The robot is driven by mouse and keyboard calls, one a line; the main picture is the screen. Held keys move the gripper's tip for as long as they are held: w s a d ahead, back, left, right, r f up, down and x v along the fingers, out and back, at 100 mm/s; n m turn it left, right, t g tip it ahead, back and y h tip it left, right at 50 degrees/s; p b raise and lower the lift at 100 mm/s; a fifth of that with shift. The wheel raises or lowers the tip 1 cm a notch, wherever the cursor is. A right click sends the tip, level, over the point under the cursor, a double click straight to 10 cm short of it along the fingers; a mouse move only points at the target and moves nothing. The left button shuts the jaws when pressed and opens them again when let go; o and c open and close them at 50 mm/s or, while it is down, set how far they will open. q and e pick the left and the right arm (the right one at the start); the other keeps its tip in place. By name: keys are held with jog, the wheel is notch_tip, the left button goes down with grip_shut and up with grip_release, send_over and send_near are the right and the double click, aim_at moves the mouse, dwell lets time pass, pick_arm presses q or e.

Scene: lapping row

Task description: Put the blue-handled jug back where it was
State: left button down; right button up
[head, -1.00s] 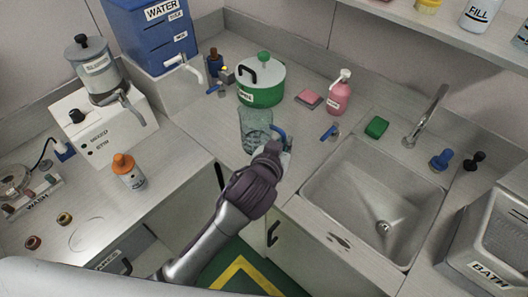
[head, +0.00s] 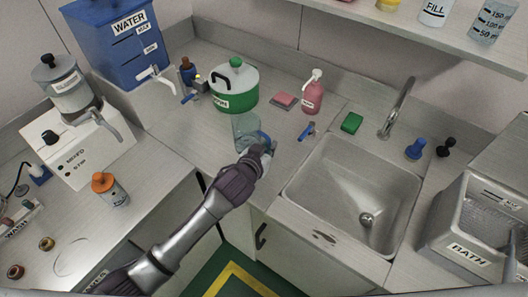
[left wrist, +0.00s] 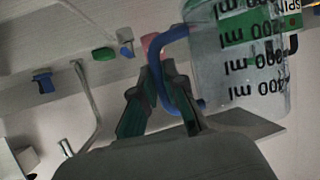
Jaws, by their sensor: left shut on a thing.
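The jug (head: 247,128) is clear with dark scale marks and a blue handle. It stands or hovers over the counter in front of the green pot; I cannot tell whether its base touches. My left gripper (head: 264,147) is shut on the blue handle, on the jug's right side in the head view. In the left wrist view the handle (left wrist: 164,45) passes between the fingers, and the jug (left wrist: 235,70) shows its marks upside down. My right gripper is not in view.
A white and green pot (head: 232,90) is behind the jug, with a pink bottle (head: 312,97) and green sponge (head: 351,122) to the right. The sink (head: 352,190) lies right of my gripper. A shelf (head: 400,30) overhangs at upper right; another marked vessel (head: 492,20) stands there.

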pick_arm(q)
jog(key=shift+w+a+f, duration=0.3)
jog(key=shift+a+f, duration=0.05)
jog(key=shift+a, duration=0.1)
jog(key=shift+f, duration=2)
jog(key=shift+f, duration=0.1)
jog(key=c, duration=1.2)
grip_release()
jog(key=shift+r, duration=0.2)
jog(key=v, duration=1.2)
